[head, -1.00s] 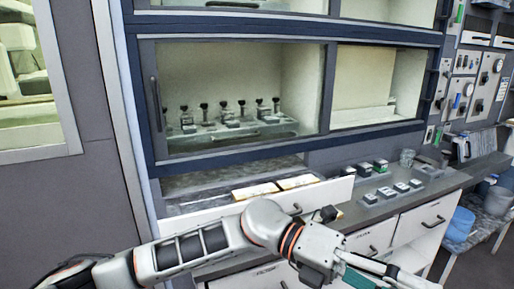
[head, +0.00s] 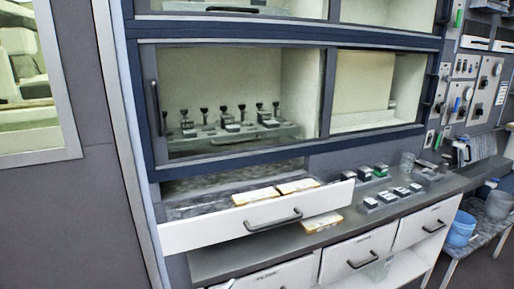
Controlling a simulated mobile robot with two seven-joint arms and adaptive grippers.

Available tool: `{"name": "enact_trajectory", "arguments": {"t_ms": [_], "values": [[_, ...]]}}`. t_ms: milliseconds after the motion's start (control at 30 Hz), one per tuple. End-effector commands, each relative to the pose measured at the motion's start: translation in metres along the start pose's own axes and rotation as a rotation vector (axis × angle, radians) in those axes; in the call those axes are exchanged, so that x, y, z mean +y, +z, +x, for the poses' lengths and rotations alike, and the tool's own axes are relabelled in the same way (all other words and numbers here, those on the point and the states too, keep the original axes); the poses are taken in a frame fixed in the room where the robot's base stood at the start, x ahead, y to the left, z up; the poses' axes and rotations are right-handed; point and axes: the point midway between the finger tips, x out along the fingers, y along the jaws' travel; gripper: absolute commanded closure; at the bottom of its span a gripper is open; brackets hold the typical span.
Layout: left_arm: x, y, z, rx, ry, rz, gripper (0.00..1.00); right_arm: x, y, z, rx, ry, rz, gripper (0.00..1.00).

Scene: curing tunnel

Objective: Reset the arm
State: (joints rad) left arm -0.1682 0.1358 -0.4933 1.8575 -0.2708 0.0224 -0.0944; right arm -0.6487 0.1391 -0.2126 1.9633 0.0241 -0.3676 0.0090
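Neither of my grippers shows clearly in the head view, and no arm lies across the picture. A small pale shape (head: 380,268) shows low in front of the cabinet below the counter, too small and blurred to identify. Another pale sliver (head: 231,284) touches the bottom edge, also unclear. The white drawer (head: 205,231) under the cabinet stands pulled out. Two flat pale packets with yellowish edges (head: 256,196) lie in or over it. A similar packet (head: 322,222) lies on the counter just right of the drawer front.
The dark counter (head: 290,240) holds small dark-topped blocks (head: 380,169) and a clear beaker (head: 407,160) at the right. The glass-fronted cabinet (head: 230,95) holds several small stands. A blue bucket (head: 461,228) stands on a low table at the far right.

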Motion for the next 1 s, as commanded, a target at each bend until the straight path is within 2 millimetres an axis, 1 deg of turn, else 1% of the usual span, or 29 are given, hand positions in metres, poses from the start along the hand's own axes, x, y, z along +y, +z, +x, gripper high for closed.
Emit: {"name": "enact_trajectory", "arguments": {"t_ms": [33,67,100,167,200,267,300,333,400,500,600,667,1000], "values": [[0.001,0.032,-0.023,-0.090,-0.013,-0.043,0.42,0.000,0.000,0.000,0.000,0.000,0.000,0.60],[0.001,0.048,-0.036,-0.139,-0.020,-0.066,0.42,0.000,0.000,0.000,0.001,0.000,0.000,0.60],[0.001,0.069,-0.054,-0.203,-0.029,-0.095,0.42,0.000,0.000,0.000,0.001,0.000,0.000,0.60],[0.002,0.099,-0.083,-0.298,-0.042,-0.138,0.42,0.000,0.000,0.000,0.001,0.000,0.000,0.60],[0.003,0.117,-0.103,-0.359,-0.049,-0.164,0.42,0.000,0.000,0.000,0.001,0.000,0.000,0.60],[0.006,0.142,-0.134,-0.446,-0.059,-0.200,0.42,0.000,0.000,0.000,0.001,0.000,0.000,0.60],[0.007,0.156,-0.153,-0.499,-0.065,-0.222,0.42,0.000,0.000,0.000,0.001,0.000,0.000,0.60],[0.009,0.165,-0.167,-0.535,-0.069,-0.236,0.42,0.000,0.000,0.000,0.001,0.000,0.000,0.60],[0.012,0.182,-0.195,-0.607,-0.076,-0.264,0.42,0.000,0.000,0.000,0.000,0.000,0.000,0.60],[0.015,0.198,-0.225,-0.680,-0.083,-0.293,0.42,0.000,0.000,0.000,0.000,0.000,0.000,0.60],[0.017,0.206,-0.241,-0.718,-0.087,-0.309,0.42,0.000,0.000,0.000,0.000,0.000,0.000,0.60],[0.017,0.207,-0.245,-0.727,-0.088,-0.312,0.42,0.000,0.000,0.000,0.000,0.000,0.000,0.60],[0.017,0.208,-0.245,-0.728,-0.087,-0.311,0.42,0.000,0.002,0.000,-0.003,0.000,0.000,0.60]]}}
